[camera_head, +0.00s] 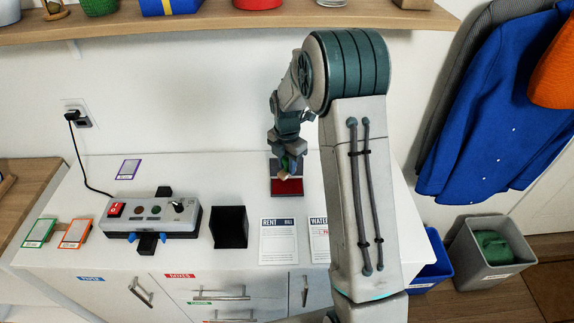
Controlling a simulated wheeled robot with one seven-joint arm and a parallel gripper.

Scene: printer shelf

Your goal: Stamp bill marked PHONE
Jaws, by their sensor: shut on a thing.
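My gripper (285,163) is pointed down over a red ink pad (291,187) at the back of the white counter. It is shut on a small tan object that looks like a stamp (284,176), which is at or just above the pad; I cannot tell if they touch. A bill marked RENT (278,243) lies flat near the front edge. A bill marked WATER (318,243) lies to its right, partly hidden by my arm. No bill marked PHONE shows; my arm hides the counter right of the WATER bill.
A grey control box (150,220) with a red switch and a black open holder (229,227) stand left of the bills. Framed cards (75,233) lie at the left. A shelf (200,27) runs above. Bins (487,252) stand at the right.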

